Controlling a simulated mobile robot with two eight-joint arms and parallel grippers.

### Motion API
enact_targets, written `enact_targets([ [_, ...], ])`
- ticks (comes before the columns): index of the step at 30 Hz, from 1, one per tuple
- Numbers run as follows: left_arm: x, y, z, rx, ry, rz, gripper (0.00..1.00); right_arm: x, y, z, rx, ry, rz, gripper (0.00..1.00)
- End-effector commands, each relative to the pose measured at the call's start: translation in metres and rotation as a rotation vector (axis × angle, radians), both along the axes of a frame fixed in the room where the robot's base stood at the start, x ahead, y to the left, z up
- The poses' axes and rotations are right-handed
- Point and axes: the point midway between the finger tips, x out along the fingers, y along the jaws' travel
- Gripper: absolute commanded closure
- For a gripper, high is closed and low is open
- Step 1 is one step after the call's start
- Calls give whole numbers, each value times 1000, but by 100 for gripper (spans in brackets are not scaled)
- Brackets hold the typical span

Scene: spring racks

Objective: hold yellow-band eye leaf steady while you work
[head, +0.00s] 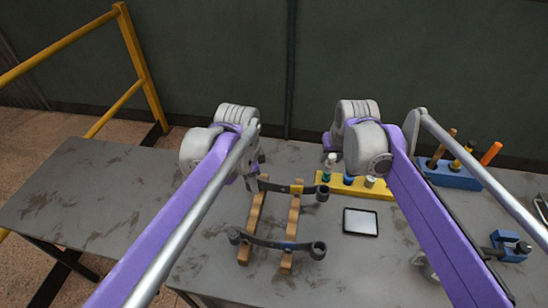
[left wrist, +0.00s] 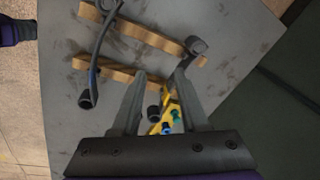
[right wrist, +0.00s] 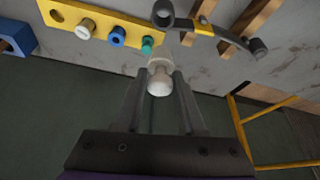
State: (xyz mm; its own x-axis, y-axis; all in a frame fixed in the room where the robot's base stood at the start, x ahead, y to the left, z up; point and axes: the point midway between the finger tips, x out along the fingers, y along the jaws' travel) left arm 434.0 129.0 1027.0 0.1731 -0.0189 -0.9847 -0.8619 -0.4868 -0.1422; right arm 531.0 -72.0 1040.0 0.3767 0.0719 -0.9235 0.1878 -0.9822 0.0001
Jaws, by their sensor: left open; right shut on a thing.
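The yellow-band eye leaf (head: 280,187), dark and curved with an eye at its right end, lies across two wooden rails (head: 254,212). It also shows in the right wrist view (right wrist: 190,25). My left gripper (left wrist: 163,80) is open, over the leaf's left part in the head view and mostly hidden by my arm. In the left wrist view its fingers stand either side of part of this leaf (left wrist: 180,72), apparently not clamped. My right gripper (right wrist: 160,80) is shut on a white cylindrical piece (right wrist: 159,76), close to a teal bushing (right wrist: 148,46) by the yellow block.
A blue-band leaf (head: 270,242) lies nearer on the rails. The yellow block (head: 383,189) also carries blue and whitish bushings. A dark-framed pad (head: 360,222), a blue holder with handles (head: 450,176) and a blue clamp-like piece (head: 508,245) lie to the right. The table's left is clear.

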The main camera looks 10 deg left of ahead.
Motion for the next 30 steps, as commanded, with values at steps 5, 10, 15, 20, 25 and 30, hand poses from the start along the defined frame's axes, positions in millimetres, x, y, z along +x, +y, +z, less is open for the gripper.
enact_targets([
  [5, 49, -20, -1, 43, 72, -273, 56, 0, 0, 0, 0, 0, 0, 100],
  [10, 79, -34, -8, 64, 126, -481, 56, 0, 0, 0, 0, 0, 0, 100],
  [15, 93, -42, -14, 72, 156, -598, 56, 0, 0, 0, 0, 0, 0, 100],
  [20, 97, -44, -23, 73, 163, -628, 56, 0, 0, 0, 0, 0, 0, 100],
  [25, 97, -44, -47, 73, 163, -628, 56, 0, 0, 0, 0, 0, 0, 100],
  [30, 97, -44, -81, 73, 163, -626, 56, 0, 0, 0, 0, 0, 0, 100],
])
